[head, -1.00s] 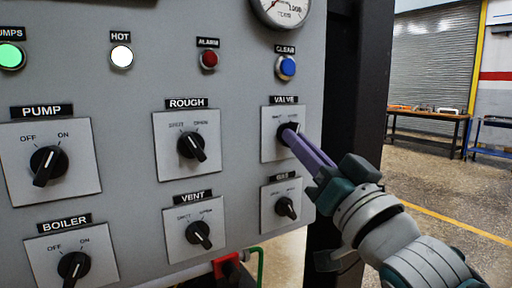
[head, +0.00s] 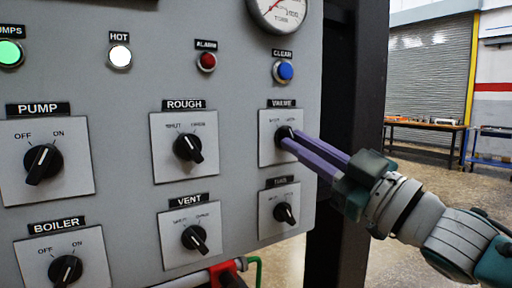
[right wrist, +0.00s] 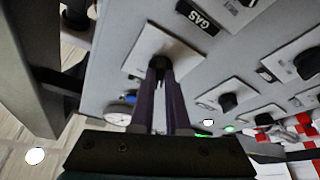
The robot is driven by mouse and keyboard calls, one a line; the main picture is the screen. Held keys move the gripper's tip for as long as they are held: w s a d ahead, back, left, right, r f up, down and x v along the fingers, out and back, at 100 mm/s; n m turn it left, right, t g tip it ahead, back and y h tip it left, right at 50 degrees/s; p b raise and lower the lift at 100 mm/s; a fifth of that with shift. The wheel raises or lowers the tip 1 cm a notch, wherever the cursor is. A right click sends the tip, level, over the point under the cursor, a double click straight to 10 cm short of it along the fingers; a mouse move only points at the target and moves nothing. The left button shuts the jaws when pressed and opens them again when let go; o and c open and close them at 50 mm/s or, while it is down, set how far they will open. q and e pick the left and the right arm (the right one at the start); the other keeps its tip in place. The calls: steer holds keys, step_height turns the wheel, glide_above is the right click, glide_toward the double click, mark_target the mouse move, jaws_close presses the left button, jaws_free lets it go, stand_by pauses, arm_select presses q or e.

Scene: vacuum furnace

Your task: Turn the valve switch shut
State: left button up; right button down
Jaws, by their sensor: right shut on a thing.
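The valve switch (head: 284,132) is a black knob on a light square plate under the VALVE label, at the right of the grey panel. My right gripper (head: 288,139) reaches it from the right and is shut on the knob with its two long purple fingers. In the right wrist view the fingers (right wrist: 160,72) close around the knob in front of its plate (right wrist: 144,43). The fingers hide most of the knob, so I cannot tell its exact pointing direction. My left gripper is not in view.
The gas switch (head: 285,214) sits just below, the rough switch (head: 188,147) to the left, and the blue CLEAR button (head: 283,71) above. A dark post (head: 350,75) stands right of the panel. A workbench (head: 425,126) is far behind, with open floor before it.

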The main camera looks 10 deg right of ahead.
steer(key=shift+n, duration=0.5)
steer(key=c, duration=0.9)
jaws_free()
steer(key=v, duration=1)
steer(key=shift+b, duration=0.4)
steer(key=shift+r, duration=0.1)
